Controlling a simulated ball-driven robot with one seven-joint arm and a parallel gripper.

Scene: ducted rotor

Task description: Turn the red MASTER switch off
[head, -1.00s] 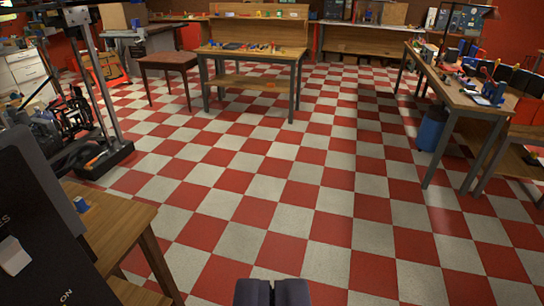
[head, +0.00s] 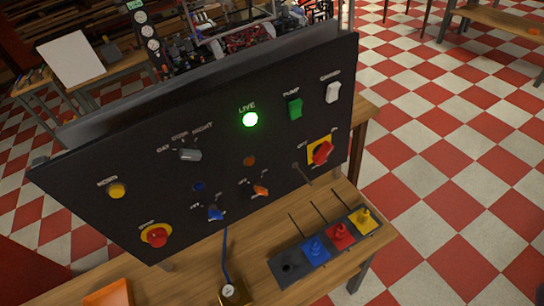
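A dark upright control panel (head: 215,150) stands on a wooden bench, seen at a slant. A red rotary switch (head: 321,152) on a yellow plate sits at its lower right; it looks like the MASTER switch, but its name cannot be read. Its red handle is tilted, and small labels beside it are too blurred to read surely. A green lamp (head: 250,120) marked LIVE is lit. My gripper is not in view now.
The panel also bears a red push button (head: 156,236) on yellow, a green PUMP switch (head: 295,108), a white switch (head: 333,93), a grey selector (head: 190,155), and blue and orange knobs. Colored pieces on a dark strip (head: 288,268) and an orange tray (head: 108,295) lie in front.

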